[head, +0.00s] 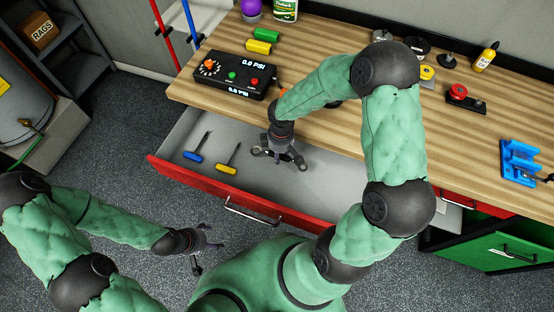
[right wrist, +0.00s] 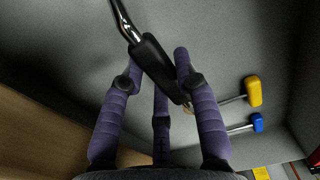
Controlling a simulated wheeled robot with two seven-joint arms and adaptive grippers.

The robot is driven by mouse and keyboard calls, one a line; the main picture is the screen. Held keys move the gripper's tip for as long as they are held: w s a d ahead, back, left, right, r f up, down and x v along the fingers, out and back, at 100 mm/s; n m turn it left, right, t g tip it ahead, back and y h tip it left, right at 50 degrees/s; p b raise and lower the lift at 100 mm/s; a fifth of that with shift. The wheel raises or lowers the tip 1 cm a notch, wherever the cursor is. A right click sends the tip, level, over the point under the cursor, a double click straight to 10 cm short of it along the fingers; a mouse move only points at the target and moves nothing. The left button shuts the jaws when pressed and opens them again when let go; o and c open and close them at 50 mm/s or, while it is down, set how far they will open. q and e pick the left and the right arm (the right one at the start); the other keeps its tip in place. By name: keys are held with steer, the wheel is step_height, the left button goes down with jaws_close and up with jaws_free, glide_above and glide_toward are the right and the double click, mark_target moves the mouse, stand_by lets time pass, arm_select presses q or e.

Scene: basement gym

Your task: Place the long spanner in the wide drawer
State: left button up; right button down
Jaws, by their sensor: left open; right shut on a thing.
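The wide drawer (head: 325,200) is pulled out below the bench top, with a red front and a grey floor. My right gripper (head: 282,158) is inside the drawer area, over its floor. In the right wrist view, its purple fingers (right wrist: 158,72) are shut on the long spanner's black handle (right wrist: 153,58). The spanner's chrome shaft (right wrist: 125,22) points up and left in that view. In the head view the spanner is mostly hidden by the gripper; I cannot tell whether it touches the floor. My left gripper (head: 208,243) is open and empty, in front of the drawer.
A blue-handled tool (head: 193,156) and a yellow-handled tool (head: 227,169) lie in the drawer's left part. The black pressure gauge box (head: 228,75) stands on the bench above. The drawer floor right of my gripper looks clear.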

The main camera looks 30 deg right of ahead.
steer(key=shift+w+a+f, duration=0.25)
steer(key=shift+w+f, duration=0.25)
steer(key=shift+f, duration=0.2)
steer(key=shift+w+f+b, duration=0.15)
steer(key=shift+f+b, duration=0.9)
steer(key=shift+f, duration=0.45)
steer(key=shift+f, duration=0.1)
steer(key=c, duration=0.9)
jaws_free()
steer(key=shift+f, duration=0.1)
step_height(320, 180, up, 12)
steer(key=p, duration=0.4)
steer(key=shift+r+p, duration=0.2)
steer(key=shift+p, duration=0.2)
